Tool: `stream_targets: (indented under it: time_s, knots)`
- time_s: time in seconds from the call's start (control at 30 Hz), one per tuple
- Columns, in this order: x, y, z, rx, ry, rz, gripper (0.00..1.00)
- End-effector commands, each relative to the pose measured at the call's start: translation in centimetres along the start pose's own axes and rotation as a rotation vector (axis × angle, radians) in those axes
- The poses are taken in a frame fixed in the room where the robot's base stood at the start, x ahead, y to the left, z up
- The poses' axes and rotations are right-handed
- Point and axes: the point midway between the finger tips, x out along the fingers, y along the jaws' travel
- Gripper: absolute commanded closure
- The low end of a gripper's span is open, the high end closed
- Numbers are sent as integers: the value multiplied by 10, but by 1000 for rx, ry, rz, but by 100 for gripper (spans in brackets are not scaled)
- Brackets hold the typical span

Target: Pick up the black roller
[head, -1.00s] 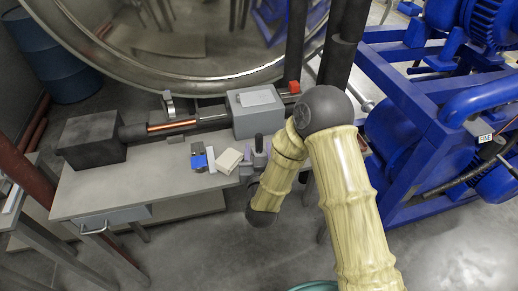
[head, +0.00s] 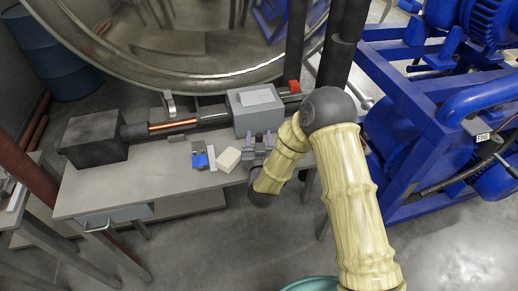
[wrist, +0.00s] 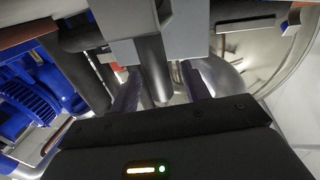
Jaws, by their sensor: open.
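My gripper (head: 259,143) is at the right part of the bench, beside the grey box, with its two fingers apart. In the wrist view the open fingers (wrist: 160,88) have a dark grey cylinder (wrist: 154,70) between them in the picture. It looks like the black roller, but I cannot tell its depth or whether a finger touches it. In the head view my gripper and arm cover most of that spot, so I cannot make out the roller clearly there.
A blue-and-white item (head: 200,160) and a beige block (head: 228,159) lie left of my gripper on the bench (head: 140,187). The grey box (head: 254,110) of the bench machine stands behind. A blue pump frame (head: 410,130) is at the right.

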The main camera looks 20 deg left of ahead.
Motion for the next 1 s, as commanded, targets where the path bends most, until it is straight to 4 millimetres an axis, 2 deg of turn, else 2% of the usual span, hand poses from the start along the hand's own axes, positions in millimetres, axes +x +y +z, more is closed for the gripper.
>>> stream_targets:
  time_s: [0.27, 0.37, 0.5, 0.53, 0.83, 1.0]
  knots:
    - [0, 0, 0, 0, 0, 0, 53]
    - [0, 0, 0, 0, 0, 0, 69]
    - [0, 0, 0, 0, 0, 0, 97]
    - [0, 0, 0, 0, 0, 0, 100]
    - [0, 0, -2, 0, 1, 0, 100]
    - [0, 0, -15, 0, 3, 0, 100]
